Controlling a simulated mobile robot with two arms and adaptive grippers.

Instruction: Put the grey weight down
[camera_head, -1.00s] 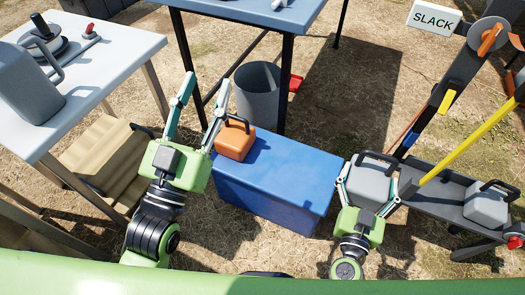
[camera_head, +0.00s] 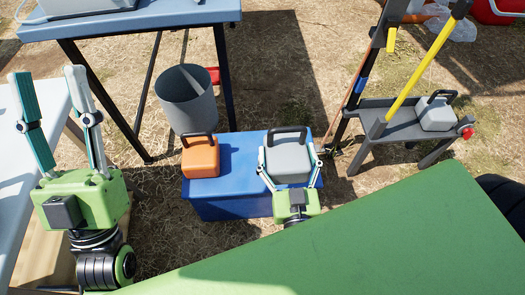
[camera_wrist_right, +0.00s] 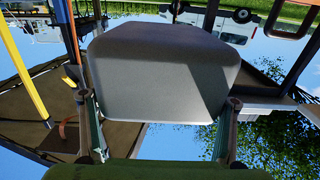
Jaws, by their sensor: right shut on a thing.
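My right gripper (camera_head: 289,168) is shut on a grey weight (camera_head: 288,158) with a dark handle on top. The weight is at the right half of the blue box (camera_head: 233,160), beside the orange weight (camera_head: 200,158) standing on the box's left. I cannot tell whether the grey weight touches the lid or hangs just above it. In the right wrist view the grey weight (camera_wrist_right: 165,70) fills the space between the fingers. My left gripper (camera_head: 48,85) is open and empty at the far left. A second grey weight (camera_head: 437,114) sits on the dark rack tray.
The dark rack tray (camera_head: 395,125) with a yellow pole (camera_head: 425,65) stands at the right. A grey bin (camera_head: 187,100) is behind the blue box, under a blue table (camera_head: 140,22). A pale table (camera_head: 20,175) is at the left. Dry grass lies between.

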